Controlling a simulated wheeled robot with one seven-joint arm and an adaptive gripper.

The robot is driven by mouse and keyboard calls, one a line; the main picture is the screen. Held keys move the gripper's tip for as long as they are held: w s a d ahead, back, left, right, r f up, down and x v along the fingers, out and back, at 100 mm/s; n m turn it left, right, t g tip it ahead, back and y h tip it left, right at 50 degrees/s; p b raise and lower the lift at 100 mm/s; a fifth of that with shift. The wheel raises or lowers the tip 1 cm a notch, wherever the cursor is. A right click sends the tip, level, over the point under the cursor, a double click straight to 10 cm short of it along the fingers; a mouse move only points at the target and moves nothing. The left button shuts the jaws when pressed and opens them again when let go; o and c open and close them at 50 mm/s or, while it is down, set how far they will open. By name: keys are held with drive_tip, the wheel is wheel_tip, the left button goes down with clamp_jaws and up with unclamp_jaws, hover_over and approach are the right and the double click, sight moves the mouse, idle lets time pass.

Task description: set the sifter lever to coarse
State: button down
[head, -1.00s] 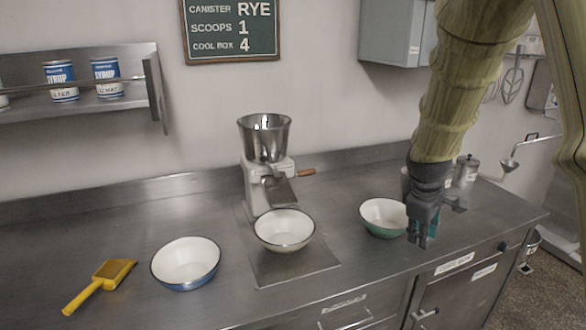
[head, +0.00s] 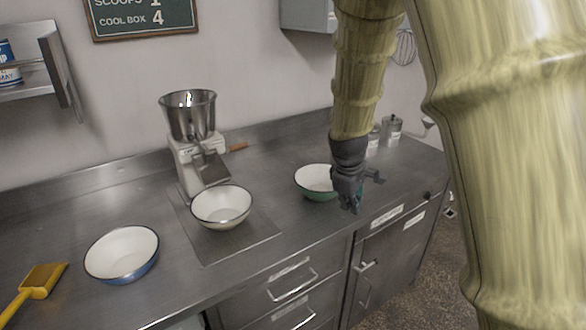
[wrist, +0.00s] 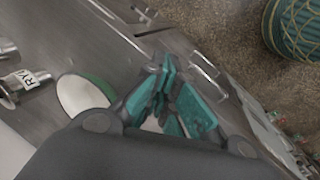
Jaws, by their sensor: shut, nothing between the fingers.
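The sifter (head: 190,140) stands at the back of the steel counter, with a steel hopper on top and a pale body. Its lever (head: 236,148) has a wooden handle that sticks out to the right. Any coarse or fine marks are too small to read. My gripper (head: 352,205) is shut and empty, pointing down near the counter's front edge, well to the right of the sifter and apart from it. Its teal fingers (wrist: 178,105) show together in the wrist view, where the sifter is not visible.
A white bowl (head: 222,206) sits below the sifter's spout. A green bowl (head: 314,180) is just left of my gripper, and a blue bowl (head: 120,253) and yellow scoop (head: 38,283) are at the left. Canisters (head: 391,128) stand behind my gripper.

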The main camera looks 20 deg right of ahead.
drive_tip(key=s+a+f+m+y, duration=0.15)
drive_tip(key=s+f, duration=0.25)
drive_tip(key=f, duration=0.5)
drive_tip(key=s+a+f+m+g, duration=0.1)
drive_tip(key=s+a+f, duration=0.3)
drive_tip(key=f, duration=0.6)
drive_tip(key=s+a+f+m, duration=0.1)
drive_tip(key=s+f, duration=0.4)
drive_tip(key=f, duration=0.4)
drive_tip(key=s+a+f+m, duration=0.1)
drive_tip(key=s+a+f, duration=0.1)
drive_tip(key=s+f, duration=0.2)
drive_tip(key=s+a+f+m+y, duration=0.1)
drive_tip(key=s+f, duration=0.4)
drive_tip(key=s, duration=0.6)
drive_tip(key=s+a+f+m+g, duration=0.1)
drive_tip(key=s+a+f+m, duration=0.1)
drive_tip(key=s, duration=0.5)
wheel_tip(320, 180, down, 2)
drive_tip(key=shift+s+a+f, duration=0.15)
drive_tip(key=shift+a, duration=0.75)
